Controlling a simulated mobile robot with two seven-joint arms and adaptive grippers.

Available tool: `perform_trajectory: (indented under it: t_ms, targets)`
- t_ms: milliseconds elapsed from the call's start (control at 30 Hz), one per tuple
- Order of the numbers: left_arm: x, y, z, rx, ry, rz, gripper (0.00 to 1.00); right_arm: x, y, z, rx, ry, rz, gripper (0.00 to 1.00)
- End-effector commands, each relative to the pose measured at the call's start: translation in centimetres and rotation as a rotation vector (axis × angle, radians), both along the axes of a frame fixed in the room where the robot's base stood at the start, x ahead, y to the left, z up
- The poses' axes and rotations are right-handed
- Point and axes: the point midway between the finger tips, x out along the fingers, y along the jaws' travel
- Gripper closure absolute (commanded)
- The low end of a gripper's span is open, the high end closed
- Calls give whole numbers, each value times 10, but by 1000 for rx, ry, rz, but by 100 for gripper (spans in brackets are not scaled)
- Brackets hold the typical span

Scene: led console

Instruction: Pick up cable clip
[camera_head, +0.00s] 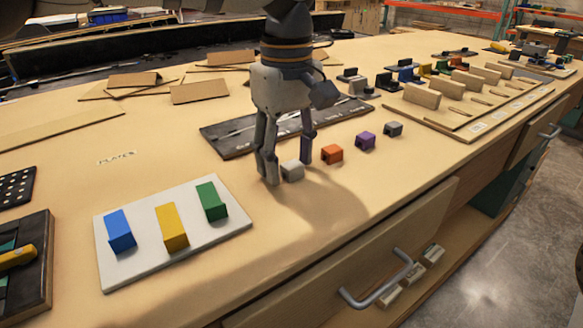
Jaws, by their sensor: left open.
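A row of small block-like clips stands on the wooden bench: a white one (293,171), an orange one (332,154), a purple one (366,141) and a grey one (393,129). Which of them the task means by cable clip, I cannot tell. My left gripper (287,169) points down over the white clip, with its fingers spread. The white clip shows between the two fingertips, and the left finger is close beside it. Whether they touch is unclear. My right gripper is not in view.
A white plate (150,269) with blue, yellow and green blocks lies at the front left. A dark strip (228,143) lies behind the gripper. A wooden rack board (466,130) with upright pieces is at the right. The bench's front edge has a drawer handle (376,287).

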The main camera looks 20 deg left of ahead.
Motion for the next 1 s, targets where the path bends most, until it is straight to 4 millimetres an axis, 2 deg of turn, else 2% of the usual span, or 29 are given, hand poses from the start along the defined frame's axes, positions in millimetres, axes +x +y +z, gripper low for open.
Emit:
perform_trajectory:
  t_ms: [167,333,767,867,933,1000]
  targets:
    - [0,0,-1,0,0,0,52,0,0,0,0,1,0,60]
    - [0,0,-1,0,0,0,87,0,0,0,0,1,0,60]
    - [1,0,4,0,-2,1,88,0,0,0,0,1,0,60]
    - [1,-1,18,-1,-4,2,88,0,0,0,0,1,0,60]
    - [1,0,34,-2,-5,1,88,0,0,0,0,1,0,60]
    - [-7,15,53,-3,-8,3,88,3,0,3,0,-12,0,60]
